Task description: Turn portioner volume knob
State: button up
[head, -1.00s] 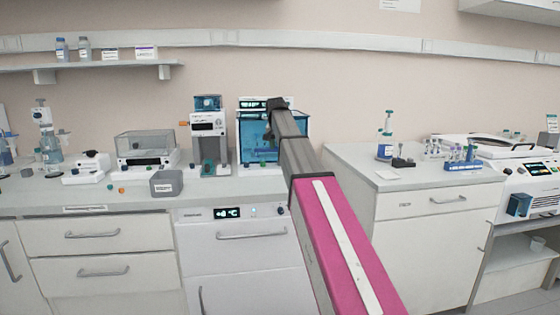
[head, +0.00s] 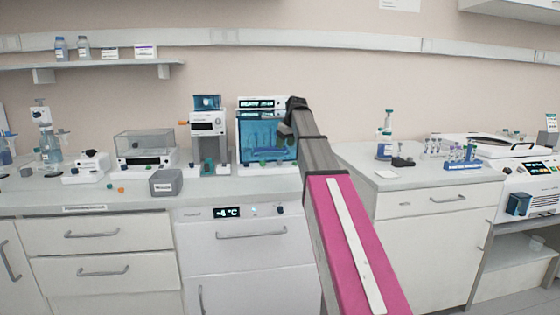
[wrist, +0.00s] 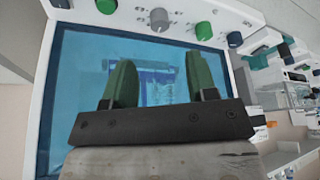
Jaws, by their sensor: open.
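My gripper (wrist: 160,80) is open with nothing between its green fingers, in front of a blue-windowed cabinet (head: 268,137). In the wrist view, a green knob (wrist: 204,31), a grey knob (wrist: 159,19), another green knob (wrist: 107,6) and a dark knob (wrist: 235,39) line the cabinet's white edge, beyond and apart from the fingertips. In the head view my arm's dark end is at the cabinet's right side, and the fingers cannot be made out. A white machine with a blue top (head: 208,123) stands left of the cabinet. I cannot tell which knob is the portioner's volume knob.
A clear-lidded box (head: 145,146), a grey block (head: 166,182) and small loose pieces are on the left counter. A pump bottle (head: 385,150) and a blue tube rack (head: 463,165) stand on the right counter. A gap separates the counters.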

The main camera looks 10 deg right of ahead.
aim_at(280, 162)
jog(key=x, duration=0.9)
jog(key=c, duration=0.9)
